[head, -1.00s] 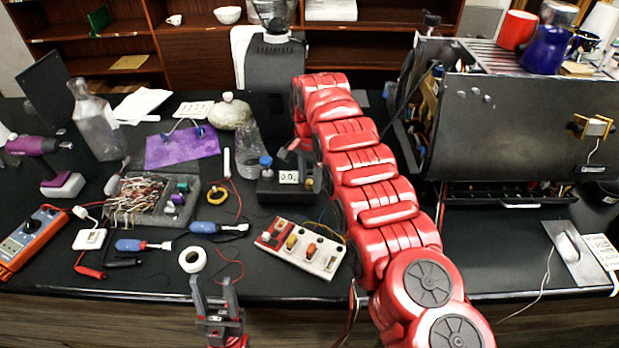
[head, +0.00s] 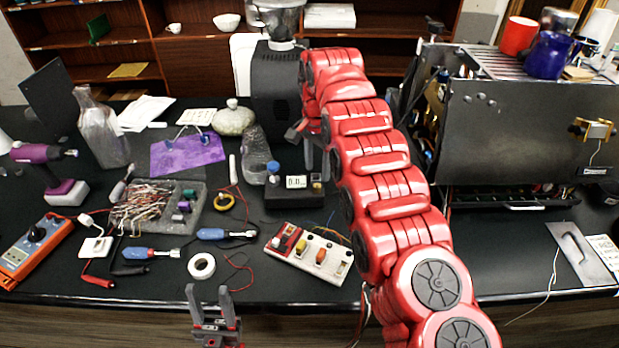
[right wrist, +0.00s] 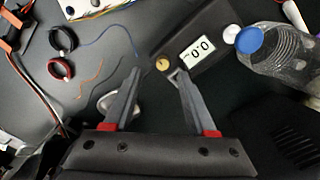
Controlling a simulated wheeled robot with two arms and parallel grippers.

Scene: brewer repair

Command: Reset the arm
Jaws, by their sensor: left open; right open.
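My right arm is red and segmented and reaches across the middle of the head view. My right gripper (head: 308,142) is partly hidden behind it, near the small black meter box (head: 290,197). In the right wrist view my right gripper (right wrist: 158,75) has its two grey fingers apart, with nothing between the tips. The meter's display (right wrist: 196,51) is just beyond the right finger. My left gripper (head: 209,297) points up at the table's front edge in the head view. Its fingers are apart and empty.
A white block with coloured switches (head: 310,252), a tape roll (head: 201,266), blue screwdrivers (head: 150,253) and a parts tray (head: 165,208) lie left of my right arm. A clear bottle (right wrist: 275,58) stands near the meter. An opened brewer (head: 530,130) stands right.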

